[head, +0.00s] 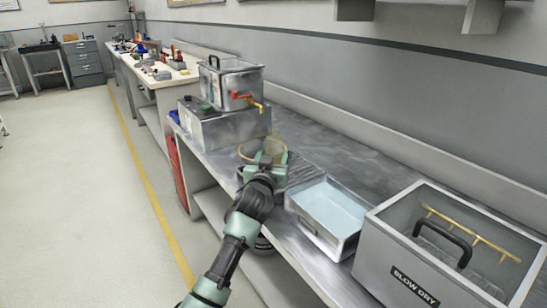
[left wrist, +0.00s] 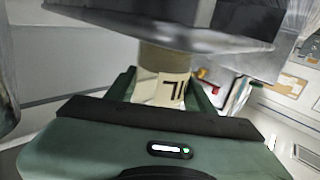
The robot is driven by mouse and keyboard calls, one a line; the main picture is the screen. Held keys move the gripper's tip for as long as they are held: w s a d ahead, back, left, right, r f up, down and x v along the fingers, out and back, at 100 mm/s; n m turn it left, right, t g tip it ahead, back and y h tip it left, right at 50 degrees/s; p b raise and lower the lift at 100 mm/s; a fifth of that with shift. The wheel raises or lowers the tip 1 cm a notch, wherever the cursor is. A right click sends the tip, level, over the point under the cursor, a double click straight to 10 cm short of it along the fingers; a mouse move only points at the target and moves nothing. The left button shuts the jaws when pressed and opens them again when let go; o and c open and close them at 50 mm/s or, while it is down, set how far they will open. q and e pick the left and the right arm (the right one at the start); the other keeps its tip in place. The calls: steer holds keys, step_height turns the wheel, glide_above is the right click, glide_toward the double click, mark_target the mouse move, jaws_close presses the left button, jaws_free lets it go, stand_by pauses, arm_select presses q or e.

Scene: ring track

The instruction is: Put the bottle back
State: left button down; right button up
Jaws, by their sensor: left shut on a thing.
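My left gripper (head: 268,163) is over the metal bench, beside a ribbed dark tray, below and in front of the tap of a metal tank. In the left wrist view the gripper (left wrist: 170,95) is shut on the bottle (left wrist: 172,88), a tan and cream cylinder with dark marks on its label. A grey metal part lies across the bottle's far end in that view. In the head view the bottle (head: 272,147) shows only as a small tan patch at the fingers; the rest is hidden. My right gripper is not in view.
The metal tank (head: 231,82) with a red-handled tap stands on a grey metal box (head: 220,124). A yellowish ring (head: 248,150) is beside my gripper. To the right are a tray of pale blue liquid (head: 335,205) and a "BLOW DRY" box (head: 395,275). Floor at left is clear.

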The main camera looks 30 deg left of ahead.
arm_select(q)
steer(key=c, duration=1)
jaws_free()
steer(key=o, duration=0.4)
steer(key=shift+o, duration=0.2)
steer(key=shift+r, duration=0.1)
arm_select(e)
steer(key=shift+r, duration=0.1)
arm_select(q)
steer(key=shift+s+d, duration=0.15)
steer(key=shift+s, duration=0.15)
steer(key=p+v, duration=0.1)
steer(key=v, duration=1)
steer(key=shift+s, duration=0.2)
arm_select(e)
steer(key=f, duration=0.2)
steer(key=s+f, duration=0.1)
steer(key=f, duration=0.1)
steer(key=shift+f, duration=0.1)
